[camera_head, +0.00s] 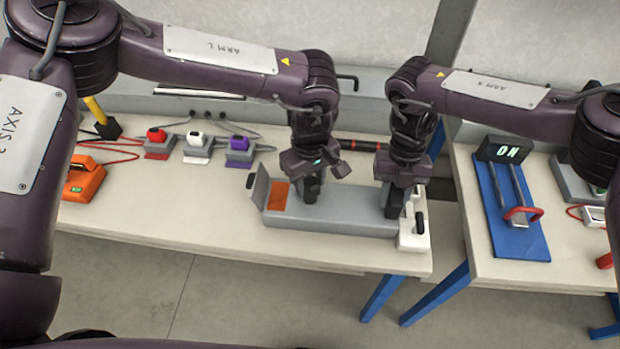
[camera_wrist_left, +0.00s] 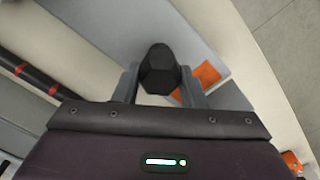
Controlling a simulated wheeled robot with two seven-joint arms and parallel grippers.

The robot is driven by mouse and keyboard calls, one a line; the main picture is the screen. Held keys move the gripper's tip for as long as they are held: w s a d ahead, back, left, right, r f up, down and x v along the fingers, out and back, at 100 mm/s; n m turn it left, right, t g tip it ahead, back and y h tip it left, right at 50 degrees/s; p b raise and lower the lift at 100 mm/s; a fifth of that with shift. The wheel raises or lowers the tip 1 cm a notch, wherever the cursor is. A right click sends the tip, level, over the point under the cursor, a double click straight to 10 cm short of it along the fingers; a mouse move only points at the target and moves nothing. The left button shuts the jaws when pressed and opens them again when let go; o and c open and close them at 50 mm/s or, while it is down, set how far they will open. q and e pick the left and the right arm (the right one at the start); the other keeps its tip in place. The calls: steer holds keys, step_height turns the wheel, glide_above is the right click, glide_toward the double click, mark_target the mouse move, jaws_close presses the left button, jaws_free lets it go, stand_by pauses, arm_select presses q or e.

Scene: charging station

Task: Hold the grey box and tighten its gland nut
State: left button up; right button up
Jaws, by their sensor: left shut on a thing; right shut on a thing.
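A long grey box (camera_head: 345,212) lies near the front edge of the left table, with an upright flap and an orange patch at its left end. My left gripper (camera_head: 312,193) points down at the box. In the left wrist view its fingers (camera_wrist_left: 158,88) are shut on a black faceted piece (camera_wrist_left: 160,66), like a nut or knob; the orange patch (camera_wrist_left: 208,73) shows beside it. My right gripper (camera_head: 406,208) is down at the box's right end and shut on a part that its fingers hide. I cannot make out the gland nut for certain.
A white block with a black lever (camera_head: 413,236) stands at the box's right end. Red, white and purple plugs (camera_head: 198,142) line the table's back left; an orange case (camera_head: 85,180) is further left. A gap separates this table from the right table with a blue stand (camera_head: 512,215).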

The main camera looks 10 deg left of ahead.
mark_target(310, 182)
arm_select(q)
steer(key=shift+m, duration=0.3)
steer(key=o, duration=1)
step_height(310, 182, up, 12)
stand_by(0.4)
